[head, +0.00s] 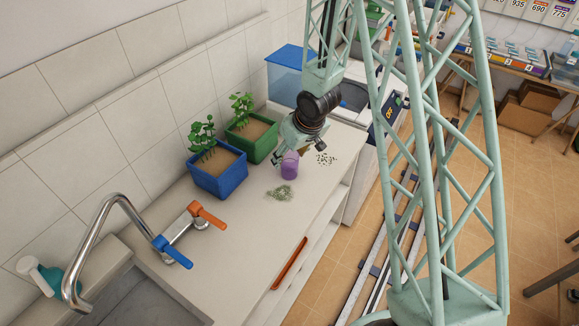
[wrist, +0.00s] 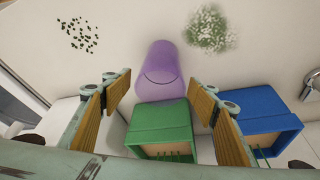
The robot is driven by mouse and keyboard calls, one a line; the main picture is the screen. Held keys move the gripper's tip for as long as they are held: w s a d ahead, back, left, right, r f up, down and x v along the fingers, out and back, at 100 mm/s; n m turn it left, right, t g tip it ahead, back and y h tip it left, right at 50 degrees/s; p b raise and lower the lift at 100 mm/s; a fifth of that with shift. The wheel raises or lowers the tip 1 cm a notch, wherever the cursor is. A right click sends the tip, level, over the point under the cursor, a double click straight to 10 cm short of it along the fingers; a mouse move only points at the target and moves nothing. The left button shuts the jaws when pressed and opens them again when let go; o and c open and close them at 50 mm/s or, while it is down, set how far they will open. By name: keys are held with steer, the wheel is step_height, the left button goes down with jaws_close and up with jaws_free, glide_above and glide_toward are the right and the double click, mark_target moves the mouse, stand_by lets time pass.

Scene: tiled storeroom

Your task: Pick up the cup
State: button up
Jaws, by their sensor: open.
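A purple cup (head: 289,165) stands on the white counter in the head view, just below my gripper (head: 300,146). In the wrist view the cup (wrist: 159,72) shows in the middle, ahead of my gripper (wrist: 163,92) and roughly between its two fingertips. The fingers, with wooden-looking pads, are wide apart and hold nothing. I see clear gaps between the pads and the cup in the wrist view. In the head view my gripper partly hides the cup's top.
A green planter (head: 252,138) and a blue planter (head: 217,174) stand by the wall near the cup. A pale green pile (head: 281,192) and scattered dark bits (head: 326,158) lie on the counter (head: 235,235). A faucet (head: 118,214) and sink are at lower left.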

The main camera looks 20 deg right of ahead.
steer(key=shift+c, duration=0.3)
steer(key=c, duration=0.8)
steer(key=shift+r, duration=0.1)
steer(key=shift+r+p, duration=5.4)
steer(key=shift+r, duration=3.45)
